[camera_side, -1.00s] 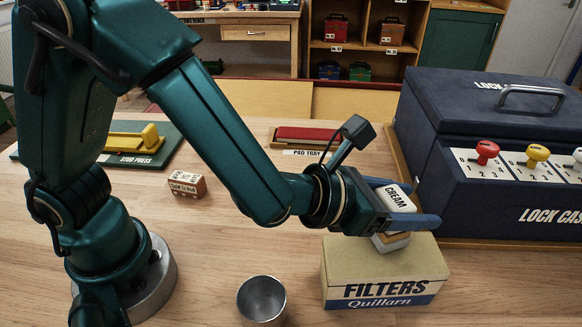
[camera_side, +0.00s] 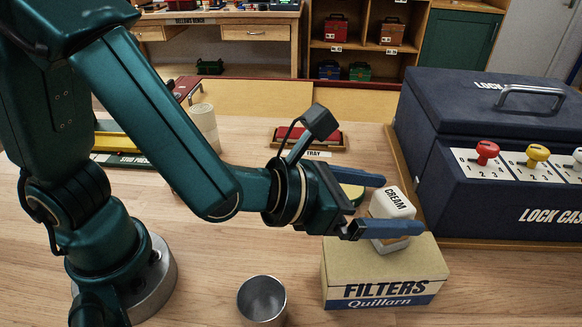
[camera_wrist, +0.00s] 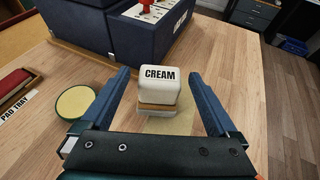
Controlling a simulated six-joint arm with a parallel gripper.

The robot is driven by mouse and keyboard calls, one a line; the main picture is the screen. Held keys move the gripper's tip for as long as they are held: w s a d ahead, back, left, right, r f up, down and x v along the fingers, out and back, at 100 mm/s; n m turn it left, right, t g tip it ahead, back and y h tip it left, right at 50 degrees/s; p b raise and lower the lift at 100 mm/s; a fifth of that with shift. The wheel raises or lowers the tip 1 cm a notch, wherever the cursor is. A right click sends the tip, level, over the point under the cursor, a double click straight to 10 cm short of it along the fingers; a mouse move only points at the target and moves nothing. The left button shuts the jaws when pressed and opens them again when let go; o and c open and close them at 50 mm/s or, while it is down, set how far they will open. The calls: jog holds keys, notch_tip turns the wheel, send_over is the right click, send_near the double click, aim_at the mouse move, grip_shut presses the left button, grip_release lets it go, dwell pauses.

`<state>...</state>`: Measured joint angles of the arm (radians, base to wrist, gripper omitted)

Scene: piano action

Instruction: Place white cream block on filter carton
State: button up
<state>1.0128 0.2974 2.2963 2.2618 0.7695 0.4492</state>
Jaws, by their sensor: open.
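The white cream block (camera_side: 393,203), lettered CREAM, sits upright on top of the tan filter carton (camera_side: 372,278), lettered FILTERS. A brown band and a paler part show beneath its white top; it also shows in the wrist view (camera_wrist: 158,76). My gripper (camera_side: 404,202) is open. In the wrist view my gripper (camera_wrist: 156,71) has one finger on each side of the block, with clear gaps, and its palm is drawn back from it. The near finger hides part of the block's lower portion in the side view.
A dark blue lock case (camera_side: 500,150) stands right of the carton. A metal cup (camera_side: 262,300) stands left of it. A red pad tray (camera_side: 309,138), a round yellow-topped pad (camera_wrist: 75,102) and a pale cylinder (camera_side: 203,125) are behind. The front right table is clear.

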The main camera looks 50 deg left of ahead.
jog(key=shift+v, duration=1.45)
jog(key=s+a+n+g+y, duration=0.3)
jog(key=a+n+y, duration=0.7)
jog(key=a+n, duration=1.05)
jog(key=s+a+n+g, duration=0.1)
jog(key=s+n+g, duration=0.3)
jog(key=s+n, duration=0.5)
jog(key=d+n+h, duration=0.1)
jog(key=n, duration=0.2)
jog(key=d+n+h, duration=0.2)
jog(key=n, duration=0.2)
jog(key=d+r+n+h, duration=0.1)
jog(key=d+n, duration=0.1)
jog(key=n, duration=0.2)
jog(key=shift+w+r+h, duration=0.1)
jog(key=shift+h, duration=0.2)
